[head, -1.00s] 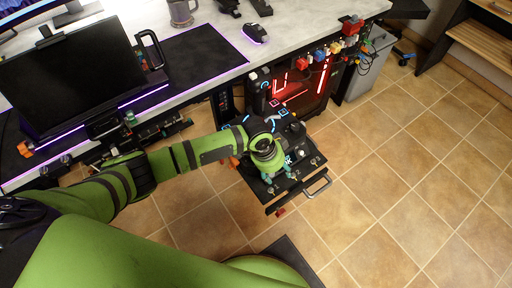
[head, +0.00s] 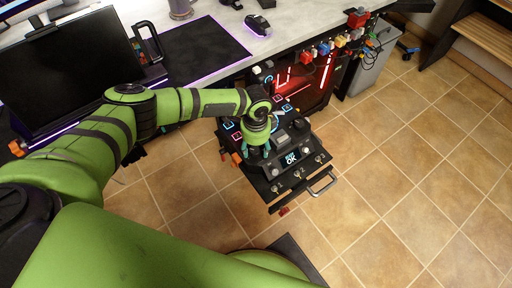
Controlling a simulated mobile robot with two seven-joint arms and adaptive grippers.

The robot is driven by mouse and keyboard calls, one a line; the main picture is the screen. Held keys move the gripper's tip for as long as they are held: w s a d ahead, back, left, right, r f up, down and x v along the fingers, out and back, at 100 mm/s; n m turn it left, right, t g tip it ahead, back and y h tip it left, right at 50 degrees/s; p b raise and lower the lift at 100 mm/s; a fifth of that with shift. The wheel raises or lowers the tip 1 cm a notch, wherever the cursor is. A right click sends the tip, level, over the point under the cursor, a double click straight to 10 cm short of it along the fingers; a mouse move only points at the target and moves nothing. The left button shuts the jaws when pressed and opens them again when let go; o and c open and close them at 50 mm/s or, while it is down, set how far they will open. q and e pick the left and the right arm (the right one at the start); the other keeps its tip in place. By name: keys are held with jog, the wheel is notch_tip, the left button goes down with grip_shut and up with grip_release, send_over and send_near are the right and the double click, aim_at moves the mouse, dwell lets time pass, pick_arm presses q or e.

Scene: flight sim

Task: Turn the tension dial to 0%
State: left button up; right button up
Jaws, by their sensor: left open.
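A black control panel (head: 262,178) stands out from the desk, with glowing blue and red-lit buttons, small knobs and switches. A small screen (head: 291,158) on it reads "OK"; its other text is too small to read. My right gripper is not in view.
A metal handle (head: 321,184) juts from the panel's front edge. The grey desk (head: 300,33) holds a monitor (head: 70,68), a dark mat (head: 205,50) and a mouse (head: 258,25). A grey bin (head: 370,72) stands behind right. The tiled floor (head: 400,165) right of the panel is clear.

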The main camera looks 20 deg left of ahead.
pick_arm(q)
jog(key=shift+f, duration=0.2)
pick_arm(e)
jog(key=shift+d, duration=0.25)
pick_arm(q)
grip_shut()
jog(key=shift+d+r+n+p, duration=0.1)
jog(key=shift+d+n+p, duration=0.1)
jog(key=shift+n+p, duration=0.1)
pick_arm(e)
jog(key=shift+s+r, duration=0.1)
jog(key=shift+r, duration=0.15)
